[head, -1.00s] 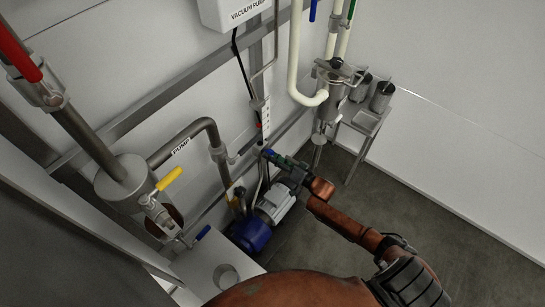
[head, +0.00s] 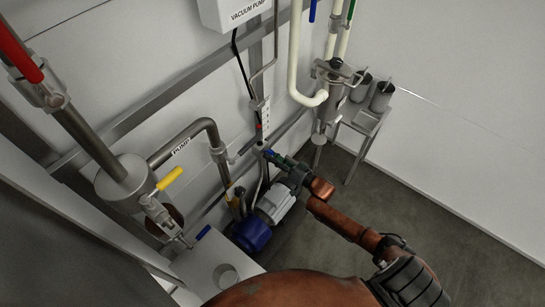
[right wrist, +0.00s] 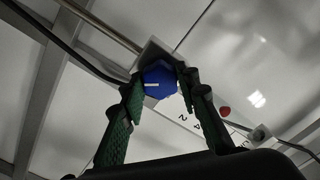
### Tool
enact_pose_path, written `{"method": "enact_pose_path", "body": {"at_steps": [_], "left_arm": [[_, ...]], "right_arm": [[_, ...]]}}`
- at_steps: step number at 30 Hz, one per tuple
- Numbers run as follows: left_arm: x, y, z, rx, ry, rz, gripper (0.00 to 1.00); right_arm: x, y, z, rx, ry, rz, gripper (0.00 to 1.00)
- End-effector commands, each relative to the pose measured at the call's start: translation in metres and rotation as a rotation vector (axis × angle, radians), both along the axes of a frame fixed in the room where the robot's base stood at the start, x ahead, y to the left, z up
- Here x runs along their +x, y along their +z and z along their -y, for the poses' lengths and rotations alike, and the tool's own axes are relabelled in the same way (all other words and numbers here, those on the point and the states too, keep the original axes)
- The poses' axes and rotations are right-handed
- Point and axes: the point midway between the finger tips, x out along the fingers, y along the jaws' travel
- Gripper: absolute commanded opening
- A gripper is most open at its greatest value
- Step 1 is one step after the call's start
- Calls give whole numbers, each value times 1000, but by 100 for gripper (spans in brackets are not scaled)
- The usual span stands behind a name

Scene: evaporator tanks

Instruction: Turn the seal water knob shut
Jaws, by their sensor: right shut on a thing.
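The seal water knob (right wrist: 160,83) is blue with a white pointer line, and sits on a pale panel (right wrist: 176,103) with dark numbers beside it. In the right wrist view the green-padded fingers of my right gripper (right wrist: 158,85) are on both sides of the knob, shut on it. The white line lies nearly level in that view. In the head view my right gripper (head: 273,157) reaches the knob (head: 268,152) on the wall above the pump, and the fingers partly hide it. My left gripper is not in view.
A blue and grey pump motor (head: 252,235) stands below my right gripper. Pipes with a yellow-handled valve (head: 169,180) and a red-handled valve (head: 22,55) are at the left. A steel side table (head: 362,118) stands at the back right. The floor at the right is clear.

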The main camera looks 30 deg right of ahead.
Motion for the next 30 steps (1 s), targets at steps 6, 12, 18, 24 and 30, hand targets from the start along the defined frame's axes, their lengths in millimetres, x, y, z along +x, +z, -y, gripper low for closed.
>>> {"method": "enact_pose_path", "body": {"at_steps": [6,12,18,24,30], "left_arm": [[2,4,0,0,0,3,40],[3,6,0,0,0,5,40],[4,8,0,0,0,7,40],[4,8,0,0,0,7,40],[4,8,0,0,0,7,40]], "right_arm": [[0,0,1,-160,-2,64,5],[0,0,1,-335,-2,136,5],[0,-1,1,-512,-1,208,5],[0,-1,1,-688,-1,281,5],[0,-2,1,-863,-1,351,5]]}}
